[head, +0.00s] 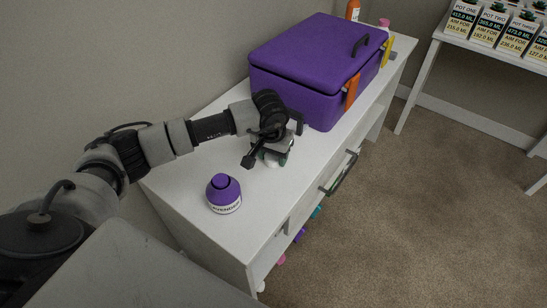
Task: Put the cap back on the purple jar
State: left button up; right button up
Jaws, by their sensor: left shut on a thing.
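The purple jar (224,196) stands upright on the white cabinet top, near its left front part. It is rounded, with a white lettered band low on its side and a darker purple round top; I cannot tell whether that top is an opening. My left gripper (268,154) is behind and to the right of the jar, low over the cabinet top and apart from the jar. It is shut on a small white and green object (272,160), mostly hidden by the fingers. I cannot make out a separate cap. My right gripper is not in view.
A large purple box (310,70) with a dark handle and orange and yellow latches fills the back of the white cabinet (196,214). Bottles stand behind it. Small colored items lie by the cabinet's lower front. A white table (480,45) with labelled pots is at upper right.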

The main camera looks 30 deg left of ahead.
pick_arm(q)
jog(key=shift+r, duration=0.1)
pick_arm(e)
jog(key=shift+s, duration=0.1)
